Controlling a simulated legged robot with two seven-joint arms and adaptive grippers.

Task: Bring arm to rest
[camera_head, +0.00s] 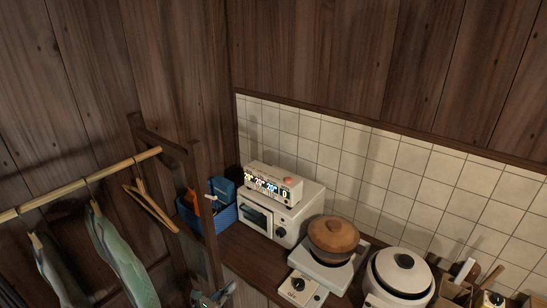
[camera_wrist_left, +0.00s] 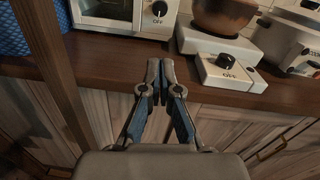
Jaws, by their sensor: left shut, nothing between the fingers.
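My left gripper (camera_wrist_left: 160,72) is in the middle of the left wrist view, with its fingertips together and nothing between them. It is in front of the wooden counter edge, below the toaster oven and the stove. In the head view only a small part of the left gripper (camera_head: 214,297) shows at the bottom edge, by the counter front. My right gripper is in neither view.
The counter holds a blue basket (camera_head: 226,217), a white toaster oven (camera_head: 262,218), a stove (camera_head: 305,287) with a brown pot (camera_head: 333,236) and a rice cooker (camera_head: 402,272). A wooden clothes rack (camera_head: 203,200) with hangers stands left of it.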

